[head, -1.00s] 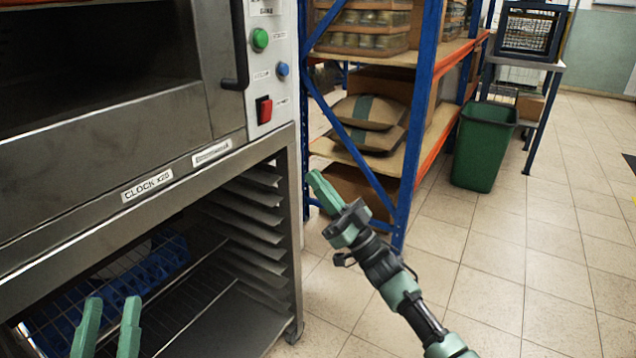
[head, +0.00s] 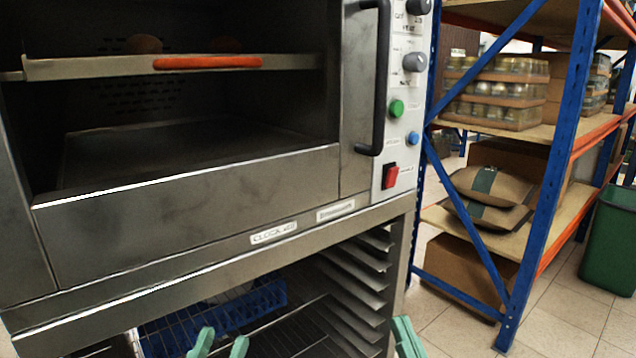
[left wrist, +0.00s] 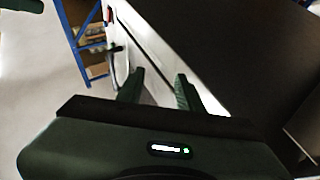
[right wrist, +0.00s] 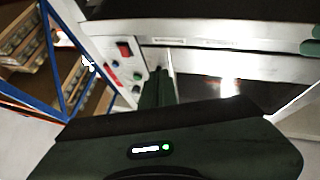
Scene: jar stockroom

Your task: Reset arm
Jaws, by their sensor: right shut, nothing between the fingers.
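My left gripper (head: 219,342) shows at the bottom edge of the head view, in front of the stand under the oven. Its two green fingers are apart with nothing between them; they also show apart in the left wrist view (left wrist: 158,88). My right gripper (head: 404,336) shows only as green fingertips at the bottom of the head view, by the stand's right leg. In the right wrist view its fingers (right wrist: 157,86) are together and empty, in front of the oven's control panel side. Most of both arms is out of the head view.
The steel oven (head: 190,200) stands close in front, with an orange-handled tray (head: 90,68) inside. Below, the stand holds a blue basket (head: 225,312). Blue-and-orange shelving (head: 540,200) with jars and sacks stands right. A green bin (head: 610,240) is at far right; floor is free there.

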